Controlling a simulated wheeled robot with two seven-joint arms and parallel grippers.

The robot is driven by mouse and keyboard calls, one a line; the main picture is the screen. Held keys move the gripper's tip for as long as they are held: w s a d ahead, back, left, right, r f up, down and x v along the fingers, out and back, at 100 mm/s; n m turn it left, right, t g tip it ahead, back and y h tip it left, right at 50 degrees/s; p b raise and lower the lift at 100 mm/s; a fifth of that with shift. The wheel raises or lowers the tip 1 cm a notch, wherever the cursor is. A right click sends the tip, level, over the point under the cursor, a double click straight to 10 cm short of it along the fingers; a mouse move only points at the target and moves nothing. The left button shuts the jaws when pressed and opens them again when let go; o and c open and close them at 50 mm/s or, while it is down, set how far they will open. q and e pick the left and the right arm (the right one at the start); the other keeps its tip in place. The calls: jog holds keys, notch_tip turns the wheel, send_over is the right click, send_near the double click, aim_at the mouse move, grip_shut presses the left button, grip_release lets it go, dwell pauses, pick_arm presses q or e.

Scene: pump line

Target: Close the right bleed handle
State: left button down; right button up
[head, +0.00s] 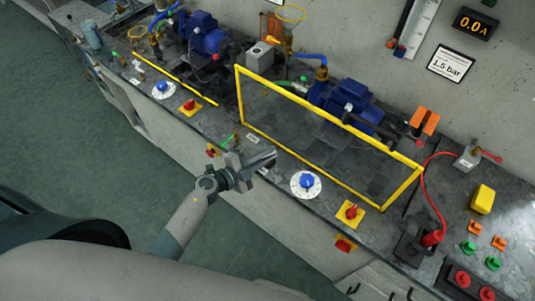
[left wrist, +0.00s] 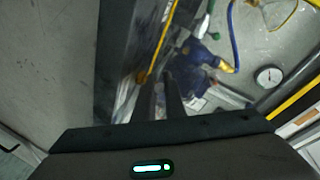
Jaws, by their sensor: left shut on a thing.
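In the left wrist view the dark fingers (left wrist: 165,97) are close together in front of a blue pump (left wrist: 193,70). My right gripper is not in view.
A blue-knobbed white dial (head: 305,184) and a red-on-yellow switch (head: 350,212) are right of my gripper. The guard stands close behind it. A red cable (head: 424,195) runs at the right. Clear floor (head: 110,150) lies in front of the bench.

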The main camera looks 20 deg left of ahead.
pick_arm(q)
jog(key=shift+m+g+h, duration=0.3)
jog(key=shift+h, duration=0.2)
jog(key=shift+w+a+f+m+g+h+b, duration=0.1)
jog(key=shift+f+m+g+h+b, duration=0.05)
jog(key=shift+m+g+h+b, duration=0.55)
jog(key=shift+f+m+g+h+b, duration=0.1)
jog(key=shift+m+g+h+b, duration=0.7)
jog(key=shift+m+g+h, duration=0.3)
jog(key=shift+w+m+g+h+b, duration=0.1)
jog(key=shift+m+g+h+b, duration=0.6)
jog(key=shift+m+g+b, duration=0.45)
jog(key=shift+m+g+h+b, duration=0.3)
jog(key=shift+m+g+b, duration=0.2)
jog(key=shift+g, duration=0.15)
jog(key=shift+r, duration=0.2)
jog(key=c, duration=2.1)
grip_release()
